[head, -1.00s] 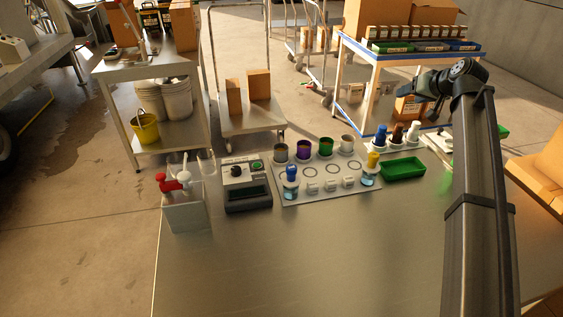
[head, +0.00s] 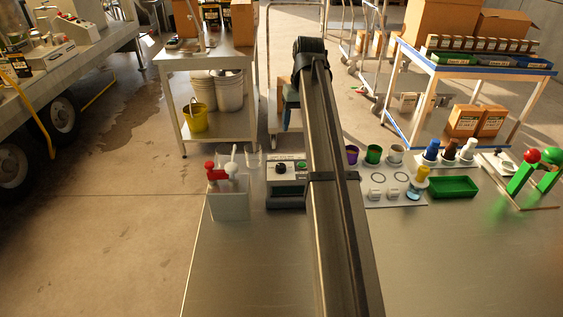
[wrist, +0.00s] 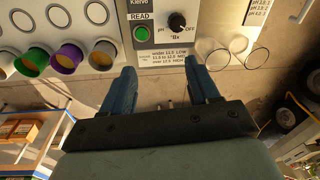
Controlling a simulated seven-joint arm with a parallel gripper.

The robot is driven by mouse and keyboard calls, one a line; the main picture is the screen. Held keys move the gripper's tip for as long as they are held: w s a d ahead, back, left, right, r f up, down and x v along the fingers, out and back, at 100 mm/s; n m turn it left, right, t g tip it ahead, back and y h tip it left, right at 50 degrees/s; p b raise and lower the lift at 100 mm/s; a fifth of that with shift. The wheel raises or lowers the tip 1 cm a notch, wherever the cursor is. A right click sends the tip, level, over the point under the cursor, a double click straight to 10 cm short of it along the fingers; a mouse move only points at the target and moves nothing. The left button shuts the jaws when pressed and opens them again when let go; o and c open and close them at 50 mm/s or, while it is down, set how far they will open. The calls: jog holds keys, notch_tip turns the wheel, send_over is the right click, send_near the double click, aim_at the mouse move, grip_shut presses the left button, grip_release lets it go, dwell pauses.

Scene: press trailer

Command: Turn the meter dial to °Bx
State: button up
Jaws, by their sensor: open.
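The meter (head: 287,199) stands on the table just left of my arm, partly covered by it. Its black dial (wrist: 177,21) sits on the panel between the printed marks pH at left, °Bx below and OFF at right. The mark that the dial points to is too small to tell. A green READ button (wrist: 141,34) is left of the dial in the wrist view. My gripper (wrist: 161,76) is open and empty, its two blue fingers spread below the panel in the wrist view, apart from the dial. In the head view my arm hides much of the gripper.
A grey holder with red and white-topped items (head: 229,198) stands left of the meter. Clear glasses (wrist: 228,50) are close to the dial's side. Colored cups (wrist: 36,62) and a white sample board (head: 400,198) lie on the other side. The front table is bare.

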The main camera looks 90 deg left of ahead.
aim_at(281, 165)
jog(key=shift+h, duration=0.4)
jog(key=s+f, duration=0.1)
jog(key=f, duration=0.3)
jog(key=s+f, duration=0.2)
jog(key=f, duration=0.3)
jog(key=s+d+f, duration=0.1)
jog(key=f, duration=0.3)
jog(key=shift+s+f, duration=0.3)
jog(key=shift+f, duration=0.05)
jog(key=c, duration=1)
jog(key=shift+c, duration=0.2)
jog(key=m, duration=0.6)
jog(key=shift+d, duration=0.1)
jog(key=m, duration=0.5)
jog(key=shift+t+y, duration=0.3)
jog(key=shift+m, duration=0.4)
